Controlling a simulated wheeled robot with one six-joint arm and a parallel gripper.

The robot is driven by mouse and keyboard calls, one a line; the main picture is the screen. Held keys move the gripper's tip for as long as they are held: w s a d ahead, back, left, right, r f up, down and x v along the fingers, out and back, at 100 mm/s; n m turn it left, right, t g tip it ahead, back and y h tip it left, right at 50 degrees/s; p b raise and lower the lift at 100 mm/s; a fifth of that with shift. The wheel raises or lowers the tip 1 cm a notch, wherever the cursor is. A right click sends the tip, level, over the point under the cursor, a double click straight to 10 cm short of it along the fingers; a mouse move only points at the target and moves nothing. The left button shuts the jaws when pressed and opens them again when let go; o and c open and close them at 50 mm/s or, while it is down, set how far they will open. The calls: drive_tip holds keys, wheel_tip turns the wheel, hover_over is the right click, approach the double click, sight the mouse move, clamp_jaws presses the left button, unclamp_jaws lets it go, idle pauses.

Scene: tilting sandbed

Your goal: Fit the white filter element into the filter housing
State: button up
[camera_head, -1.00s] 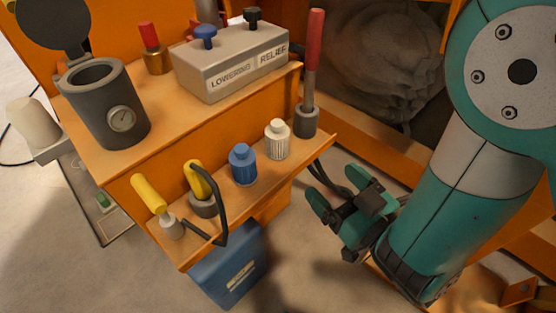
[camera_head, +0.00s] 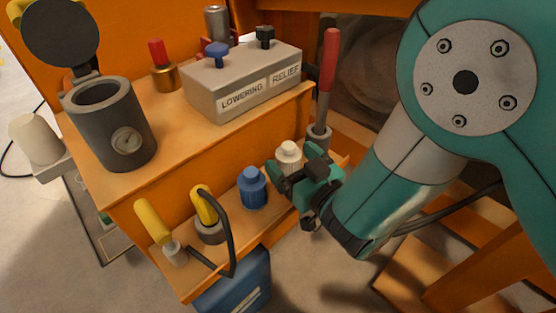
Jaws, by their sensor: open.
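The white filter element (camera_head: 289,153) stands upright on the lower orange shelf, its lower part hidden behind my gripper. My gripper (camera_head: 278,183) is open and close in front of it, its fingers toward the shelf; I cannot tell whether they touch or straddle the element. The filter housing (camera_head: 112,125) is a dark grey cylinder with a round gauge on the upper shelf at left. Its round lid (camera_head: 60,32) is swung up and its mouth is open.
A blue element (camera_head: 252,188) stands just left of my gripper. A red-handled lever (camera_head: 329,75) rises right behind the white one. The grey valve block (camera_head: 245,82) sits above on the upper shelf. Yellow-handled parts (camera_head: 154,223) and a black hose (camera_head: 230,235) are at the lower shelf's left.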

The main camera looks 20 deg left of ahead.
drive_tip(key=shift+w+a, duration=0.7)
drive_tip(key=shift+w, duration=0.25)
drive_tip(key=shift+s+a, duration=0.1)
drive_tip(key=shift+a, duration=0.05)
drive_tip(key=c, duration=1.1)
drive_tip(key=shift+o, duration=0.2)
drive_tip(key=shift+s+r, duration=0.1)
drive_tip(key=s+d+r+p, duration=0.7)
drive_tip(key=d+r+p, duration=0.1)
drive_tip(key=d, duration=0.3)
drive_tip(key=shift+s+d, duration=0.25)
drive_tip(key=shift+d, duration=0.15)
